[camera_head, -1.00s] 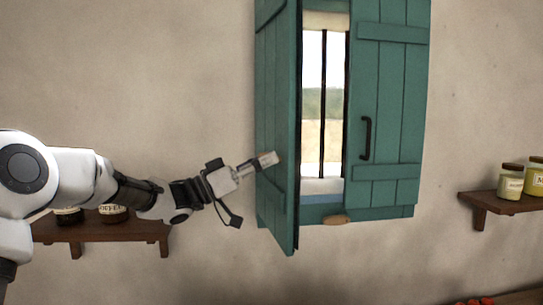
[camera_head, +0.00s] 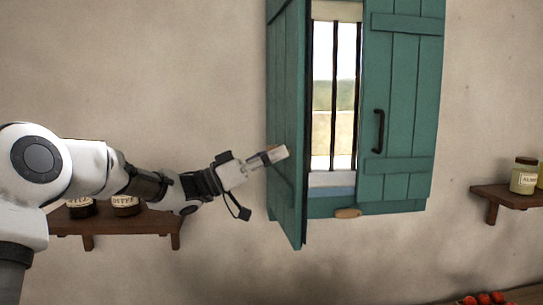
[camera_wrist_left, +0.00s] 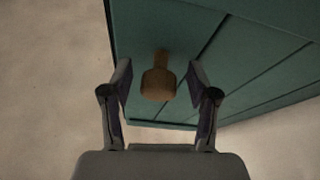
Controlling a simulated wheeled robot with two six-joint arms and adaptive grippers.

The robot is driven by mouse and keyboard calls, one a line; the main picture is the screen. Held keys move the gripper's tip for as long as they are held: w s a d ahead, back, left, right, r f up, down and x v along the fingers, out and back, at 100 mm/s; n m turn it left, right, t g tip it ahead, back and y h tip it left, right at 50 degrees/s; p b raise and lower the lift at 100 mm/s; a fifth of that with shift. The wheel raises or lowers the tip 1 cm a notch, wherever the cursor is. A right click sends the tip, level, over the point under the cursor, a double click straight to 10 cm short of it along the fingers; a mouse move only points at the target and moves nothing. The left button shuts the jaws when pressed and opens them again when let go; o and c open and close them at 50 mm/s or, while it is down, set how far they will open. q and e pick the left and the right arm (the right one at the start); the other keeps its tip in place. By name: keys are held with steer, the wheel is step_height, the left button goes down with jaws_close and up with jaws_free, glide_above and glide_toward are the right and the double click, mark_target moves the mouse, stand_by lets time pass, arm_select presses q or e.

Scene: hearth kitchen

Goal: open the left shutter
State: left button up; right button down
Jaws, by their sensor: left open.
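The green left shutter (camera_head: 286,90) stands partly open, swung out from the wall, its free edge toward me. My left gripper (camera_head: 276,155) is at the lower part of this shutter, in front of its face in the head view. In the left wrist view the open fingers (camera_wrist_left: 160,95) stand on either side of a brown wooden knob or peg (camera_wrist_left: 158,82) on the green boards (camera_wrist_left: 180,30). I cannot tell whether a finger touches it. The right shutter (camera_head: 405,100) with a black handle (camera_head: 378,131) looks shut. My right gripper is not in view.
A barred window (camera_head: 333,100) shows between the shutters. A small wooden piece (camera_head: 347,212) is at the bottom of the frame. A shelf with jars (camera_head: 115,226) is behind my left arm; another shelf (camera_head: 505,196) is at the right. Bare wall lies below the window.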

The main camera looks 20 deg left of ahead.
arm_select(q)
steer(key=v, duration=1.2)
steer(key=shift+w+d, duration=0.1)
steer(key=shift+f, duration=0.1)
